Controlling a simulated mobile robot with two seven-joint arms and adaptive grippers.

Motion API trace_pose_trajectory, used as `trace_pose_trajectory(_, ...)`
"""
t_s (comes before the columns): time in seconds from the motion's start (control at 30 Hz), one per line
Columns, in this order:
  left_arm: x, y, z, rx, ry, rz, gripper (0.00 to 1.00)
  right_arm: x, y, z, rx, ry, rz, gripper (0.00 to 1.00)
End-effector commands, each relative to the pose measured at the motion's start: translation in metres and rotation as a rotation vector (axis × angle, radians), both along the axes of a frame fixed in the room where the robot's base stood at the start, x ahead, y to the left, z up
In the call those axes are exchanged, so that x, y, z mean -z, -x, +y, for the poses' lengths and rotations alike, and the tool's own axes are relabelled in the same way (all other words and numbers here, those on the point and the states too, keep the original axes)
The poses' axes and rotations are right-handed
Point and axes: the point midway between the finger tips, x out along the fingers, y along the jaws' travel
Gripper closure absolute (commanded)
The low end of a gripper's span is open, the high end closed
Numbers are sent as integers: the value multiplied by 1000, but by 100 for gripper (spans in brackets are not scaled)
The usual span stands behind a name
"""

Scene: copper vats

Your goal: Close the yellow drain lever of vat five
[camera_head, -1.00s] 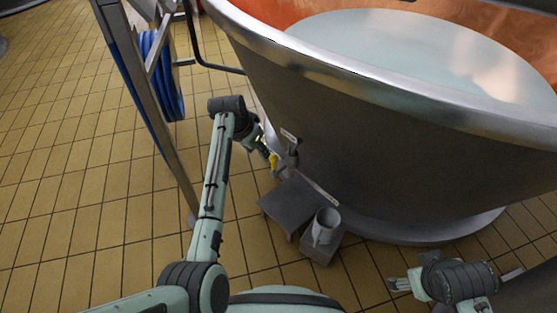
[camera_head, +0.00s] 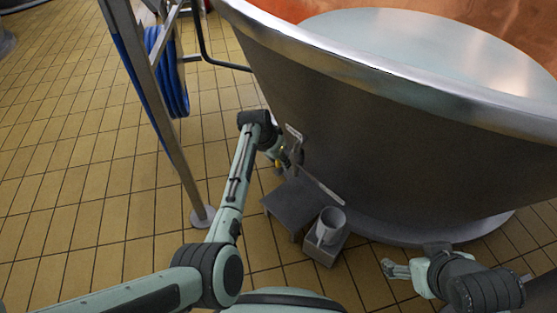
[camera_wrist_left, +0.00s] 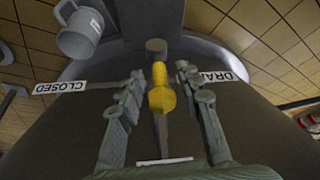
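In the head view my left gripper (camera_head: 284,154) is low at the vat's side and mostly hides the lever, leaving a small yellow bit (camera_head: 278,167). The vat (camera_head: 400,140) is large and steel-sided. My right gripper (camera_head: 396,270) is away at lower right; its opening is unclear.
A grey step (camera_head: 292,203) and a grey jug (camera_head: 328,224) on a small block stand below my left gripper. A metal frame post (camera_head: 160,110) with a blue hose (camera_head: 172,80) rises left of the arm. Tiled floor is clear at left.

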Motion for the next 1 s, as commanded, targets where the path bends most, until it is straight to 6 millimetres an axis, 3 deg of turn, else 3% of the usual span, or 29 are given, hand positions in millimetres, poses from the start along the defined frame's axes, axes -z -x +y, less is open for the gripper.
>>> trace_pose_trajectory(0.13,0,0,0,0,0,0,66,0,0,0,0,0,0,22)
trace_pose_trajectory(0.4,0,0,0,0,0,0,100,0,0,0,0,0,1,22)
trace_pose_trajectory(1.0,0,-1,4,0,-11,-9,100,1,3,-1,3,3,13,22)
